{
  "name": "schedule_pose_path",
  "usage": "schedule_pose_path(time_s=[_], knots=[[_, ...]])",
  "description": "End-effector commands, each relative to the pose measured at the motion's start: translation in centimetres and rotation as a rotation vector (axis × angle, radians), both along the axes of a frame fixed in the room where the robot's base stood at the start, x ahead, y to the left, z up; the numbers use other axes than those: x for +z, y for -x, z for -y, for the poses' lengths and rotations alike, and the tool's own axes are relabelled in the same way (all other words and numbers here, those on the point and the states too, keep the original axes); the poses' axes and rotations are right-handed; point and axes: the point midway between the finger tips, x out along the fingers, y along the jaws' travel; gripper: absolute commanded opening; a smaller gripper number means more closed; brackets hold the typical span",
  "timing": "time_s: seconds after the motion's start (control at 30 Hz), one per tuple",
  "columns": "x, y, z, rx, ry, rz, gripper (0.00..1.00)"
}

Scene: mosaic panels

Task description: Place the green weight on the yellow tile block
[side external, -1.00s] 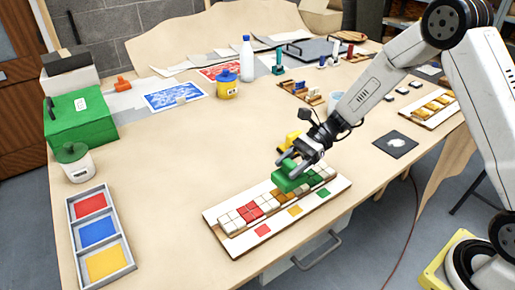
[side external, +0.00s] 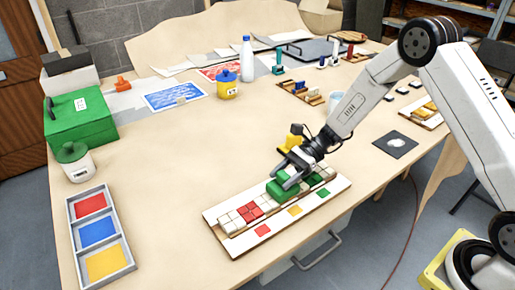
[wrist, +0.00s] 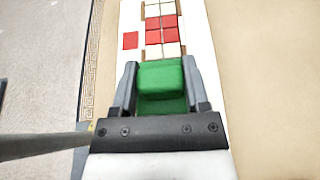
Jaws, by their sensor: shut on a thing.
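The green weight (side external: 280,190) is a block with a raised part. My gripper (side external: 290,177) is shut on it, with one finger on each side in the wrist view (wrist: 161,85). The weight is over the middle of the tile row, near the yellow swatch (side external: 295,210). The yellow tile block is hidden; the weight and gripper cover that part of the row. I cannot tell whether the weight touches the tiles. Red tiles (side external: 252,209) show to its left and dark green tiles (side external: 315,180) to its right.
The white panel (side external: 236,247) lies near the table's front edge. A tray of red, blue and yellow compartments (side external: 129,265) is at the left. The table between that tray and the panel is clear.

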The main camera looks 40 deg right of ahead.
Motion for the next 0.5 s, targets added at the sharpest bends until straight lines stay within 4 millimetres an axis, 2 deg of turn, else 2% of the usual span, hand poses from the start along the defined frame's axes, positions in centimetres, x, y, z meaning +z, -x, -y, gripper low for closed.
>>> schedule_pose_path(time_s=[0.43,0.47,0.5], knots=[[-0.25,-0.08,0.01,-0.001,-0.002,0.004,0.0],[-0.33,-0.03,0.01,0.0,0.0,0.002,0.65],[-0.32,-0.03,0.01,0.0,0.0,0.002,0.78]])
